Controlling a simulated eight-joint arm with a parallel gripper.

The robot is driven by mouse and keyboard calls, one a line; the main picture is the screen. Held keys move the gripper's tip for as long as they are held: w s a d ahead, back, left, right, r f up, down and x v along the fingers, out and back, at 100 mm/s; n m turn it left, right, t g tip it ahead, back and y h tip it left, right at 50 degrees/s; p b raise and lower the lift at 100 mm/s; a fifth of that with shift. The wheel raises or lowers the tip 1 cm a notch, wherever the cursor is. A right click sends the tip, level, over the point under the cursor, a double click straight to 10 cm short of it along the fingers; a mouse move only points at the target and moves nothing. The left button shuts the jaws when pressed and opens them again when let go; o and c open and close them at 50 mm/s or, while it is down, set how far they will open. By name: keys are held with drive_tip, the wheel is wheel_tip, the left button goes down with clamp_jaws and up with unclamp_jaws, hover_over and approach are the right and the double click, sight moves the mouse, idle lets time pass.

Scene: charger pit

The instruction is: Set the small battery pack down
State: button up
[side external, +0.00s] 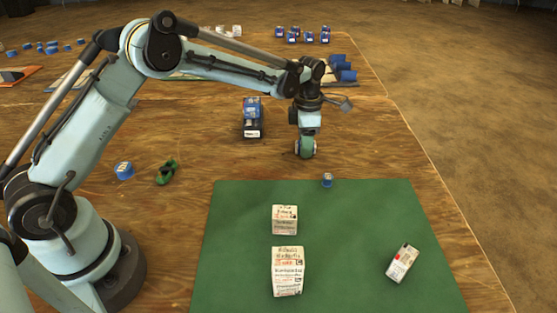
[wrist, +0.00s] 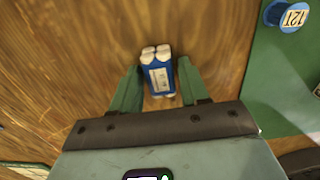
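The small battery pack (wrist: 160,78), blue with white cell ends and a pale label, sits between my gripper's green fingers in the wrist view. In the side external view my gripper (side external: 306,150) points down near the bare wood just behind the green mat. Its fingers hide most or all of the pack there. I cannot tell whether the pack touches the table.
The green mat (side external: 235,200) holds two white printed boxes (side external: 285,219) (side external: 288,272), a white pack (side external: 403,263) and a blue spool (side external: 327,180) at its back edge. A dark charger-like block (side external: 252,132) with blue on top stands left of my gripper.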

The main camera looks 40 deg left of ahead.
drive_tip(key=shift+o, duration=0.9)
drive_tip(key=s+r+m+t, duration=0.1)
drive_tip(key=s+r+m, duration=0.15)
drive_tip(key=r, duration=0.55)
drive_tip(key=s+r+m+t, duration=0.15)
drive_tip(key=r+m, duration=0.25)
drive_tip(key=r, duration=0.5)
drive_tip(key=s+a+f+m+t, duration=0.1)
drive_tip(key=s+m+t, duration=0.1)
drive_tip(key=s+m, duration=0.7)
drive_tip(key=s+a+f+m+t, duration=0.1)
drive_tip(key=s+f+m+t, duration=0.1)
drive_tip(key=s+m, duration=0.8)
drive_tip(key=shift+s+a+f+m+t, duration=0.15)
drive_tip(key=shift+a+f+m+t, duration=0.15)
drive_tip(key=shift+m, duration=0.45)
drive_tip(key=shift+r, duration=0.1)
